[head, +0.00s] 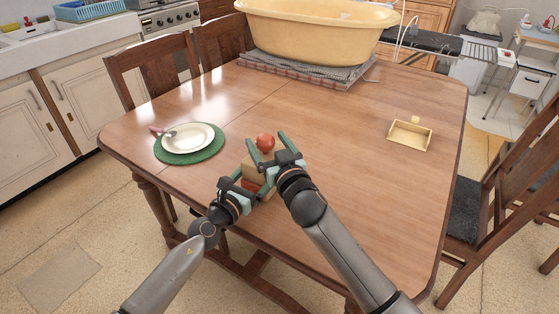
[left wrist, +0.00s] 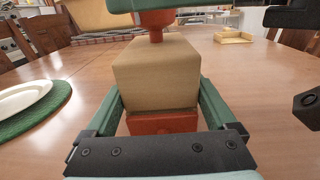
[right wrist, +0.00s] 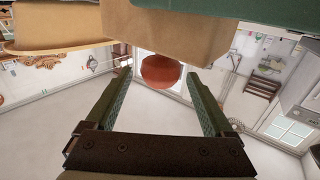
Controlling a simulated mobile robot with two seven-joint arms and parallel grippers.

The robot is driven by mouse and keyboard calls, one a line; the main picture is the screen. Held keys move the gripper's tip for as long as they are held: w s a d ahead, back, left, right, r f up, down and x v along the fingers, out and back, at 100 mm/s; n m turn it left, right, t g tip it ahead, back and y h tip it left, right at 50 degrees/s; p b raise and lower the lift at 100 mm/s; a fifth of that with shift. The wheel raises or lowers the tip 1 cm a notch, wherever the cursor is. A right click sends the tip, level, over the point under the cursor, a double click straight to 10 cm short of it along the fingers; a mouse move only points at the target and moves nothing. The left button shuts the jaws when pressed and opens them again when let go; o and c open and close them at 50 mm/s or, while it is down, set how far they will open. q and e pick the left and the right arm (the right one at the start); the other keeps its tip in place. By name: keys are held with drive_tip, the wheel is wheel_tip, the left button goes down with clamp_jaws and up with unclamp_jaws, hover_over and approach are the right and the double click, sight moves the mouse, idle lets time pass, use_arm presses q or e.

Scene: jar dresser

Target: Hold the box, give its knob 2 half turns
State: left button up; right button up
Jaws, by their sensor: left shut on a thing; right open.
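The tan box (head: 249,163) is near the front edge of the table, with a round red knob (head: 265,142) above it. My left gripper (head: 243,183) is shut on the box; in the left wrist view its fingers lie along both sides of the box (left wrist: 156,75). A red part (left wrist: 160,122) shows low on the near side. My right gripper (head: 268,148) is open at the knob. In the right wrist view the knob (right wrist: 160,71) lies between its spread fingers, with a gap on each side. In the left wrist view a green finger hides the knob's top.
A white plate (head: 188,137) on a green mat (head: 180,159) lies to the left. A small yellow tray (head: 409,134) sits at the right. A large yellow tub (head: 315,35) stands at the back. The table (head: 330,135) between them is clear.

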drive_tip(key=v, duration=1)
drive_tip(key=w+d+r+g+h, duration=0.2)
drive_tip(key=w, duration=0.4)
drive_tip(key=w+d+r+g+h, duration=0.2)
drive_tip(key=w, duration=0.4)
drive_tip(key=s+a+r+g, duration=0.5)
drive_tip(key=a+r+g, duration=0.1)
drive_tip(key=r+g, duration=0.25)
drive_tip(key=x, duration=1.2)
drive_tip(key=shift+s+f, duration=0.2)
drive_tip(key=shift+f, duration=0.2)
